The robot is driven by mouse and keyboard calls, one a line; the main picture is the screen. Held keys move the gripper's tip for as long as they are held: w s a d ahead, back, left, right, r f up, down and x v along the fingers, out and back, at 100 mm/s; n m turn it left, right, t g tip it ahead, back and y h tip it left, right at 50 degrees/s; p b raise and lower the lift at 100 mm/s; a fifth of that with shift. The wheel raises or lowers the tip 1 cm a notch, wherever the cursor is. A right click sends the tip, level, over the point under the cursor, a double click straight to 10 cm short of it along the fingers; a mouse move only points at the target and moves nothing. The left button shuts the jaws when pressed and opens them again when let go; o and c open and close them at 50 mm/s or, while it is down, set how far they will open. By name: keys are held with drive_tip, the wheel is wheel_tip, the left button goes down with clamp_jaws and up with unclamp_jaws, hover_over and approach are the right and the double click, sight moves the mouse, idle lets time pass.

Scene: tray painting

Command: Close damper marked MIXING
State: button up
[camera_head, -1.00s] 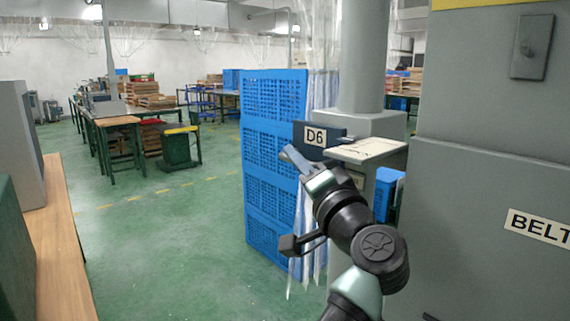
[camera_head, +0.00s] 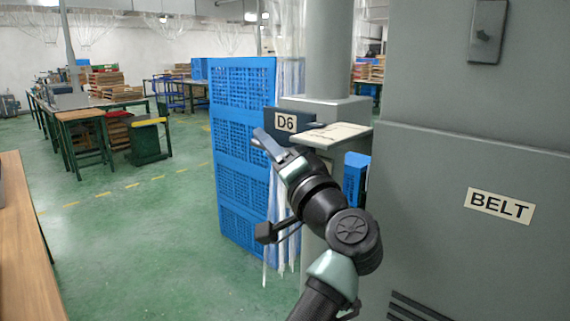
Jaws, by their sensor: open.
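No damper and no MIXING label shows in this view. My gripper (camera_head: 262,142) is in the middle of the picture, at the end of my arm, in front of the blue crates. Its finger area is small and seen from behind and the side. It holds nothing that I can see. A dark box with a D6 label (camera_head: 286,122) shows just beyond it, by a grey column (camera_head: 328,60). A grey cabinet (camera_head: 440,215) with a BELT label (camera_head: 499,206) fills the right side.
A tall stack of blue crates (camera_head: 240,90) stands behind my gripper. A small shelf with a pale sheet (camera_head: 332,135) is beside the cabinet. A wooden bench top (camera_head: 22,240) runs along the left edge. Green floor (camera_head: 140,240) is clear between. Work tables (camera_head: 84,115) stand far left.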

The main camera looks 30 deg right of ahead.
drive_tip(key=v, duration=1.2)
drive_tip(key=shift+s, duration=0.2)
